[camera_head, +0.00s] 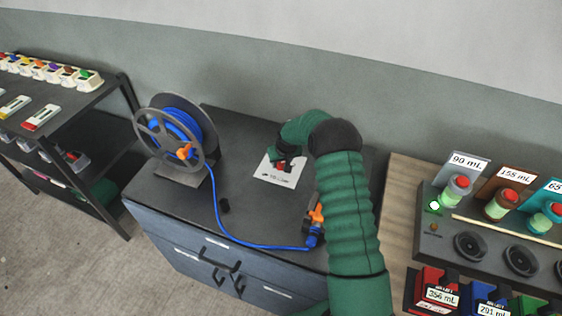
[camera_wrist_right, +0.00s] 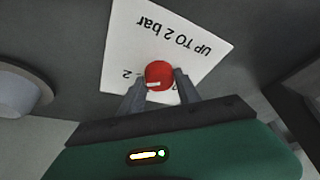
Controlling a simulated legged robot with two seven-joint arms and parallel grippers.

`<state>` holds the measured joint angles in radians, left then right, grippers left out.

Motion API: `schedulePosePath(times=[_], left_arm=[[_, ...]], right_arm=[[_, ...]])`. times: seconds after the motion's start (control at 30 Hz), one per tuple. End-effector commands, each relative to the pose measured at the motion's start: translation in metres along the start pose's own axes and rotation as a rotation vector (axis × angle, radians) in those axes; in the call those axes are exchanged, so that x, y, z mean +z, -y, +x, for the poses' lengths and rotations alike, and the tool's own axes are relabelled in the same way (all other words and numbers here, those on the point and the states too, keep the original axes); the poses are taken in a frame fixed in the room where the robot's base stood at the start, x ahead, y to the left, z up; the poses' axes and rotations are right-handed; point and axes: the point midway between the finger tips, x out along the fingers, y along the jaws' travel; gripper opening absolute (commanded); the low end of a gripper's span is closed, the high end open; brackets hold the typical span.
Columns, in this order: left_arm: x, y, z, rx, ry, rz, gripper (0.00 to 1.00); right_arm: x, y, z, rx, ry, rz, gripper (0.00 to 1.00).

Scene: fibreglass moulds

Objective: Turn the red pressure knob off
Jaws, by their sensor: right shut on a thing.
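The red pressure knob (camera_wrist_right: 158,75) sits in front of a white card (camera_wrist_right: 205,35) that reads "UP TO 2 bar" in the right wrist view. My right gripper (camera_wrist_right: 156,88) is shut on the knob, with one grey finger on either side of it. In the head view the card (camera_head: 268,176) lies on the dark cabinet top and a bit of the red knob (camera_head: 283,165) shows under my green right arm. The arm hides part of the card. My left gripper is not in view.
A hose reel (camera_head: 180,135) with blue hose stands left on the cabinet (camera_head: 240,190). The hose runs along the front to a blue and orange fitting (camera_head: 314,225) beside my arm. A bench at right holds a dispenser rack (camera_head: 440,235); a dark shelf (camera_head: 60,125) stands at left.

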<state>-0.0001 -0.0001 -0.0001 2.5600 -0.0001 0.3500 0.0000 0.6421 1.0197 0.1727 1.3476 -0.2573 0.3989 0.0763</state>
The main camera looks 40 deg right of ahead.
Motion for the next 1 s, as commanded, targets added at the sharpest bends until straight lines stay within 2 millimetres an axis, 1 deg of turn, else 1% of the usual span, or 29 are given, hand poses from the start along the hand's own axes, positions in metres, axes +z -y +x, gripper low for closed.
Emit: schedulePosePath(times=[0.03,0.07,0.67,0.87,1.0], left_arm=[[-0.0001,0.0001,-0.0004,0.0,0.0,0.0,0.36],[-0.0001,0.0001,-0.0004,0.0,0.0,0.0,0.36],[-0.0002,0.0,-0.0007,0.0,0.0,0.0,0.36],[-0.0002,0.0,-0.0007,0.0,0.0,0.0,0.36],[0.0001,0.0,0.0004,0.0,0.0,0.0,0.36]], right_arm=[[-0.0015,0.0007,-0.0014,-0.003,-0.002,0.001,0.04],[-0.0015,0.0007,-0.0014,-0.004,-0.002,0.001,0.0],[-0.0024,-0.0007,-0.0014,-0.017,-0.004,-0.025,0.0],[-0.0024,-0.0017,-0.0009,-0.055,-0.004,-0.111,0.0],[-0.0028,-0.0029,-0.0006,-0.095,-0.005,-0.209,0.0]])
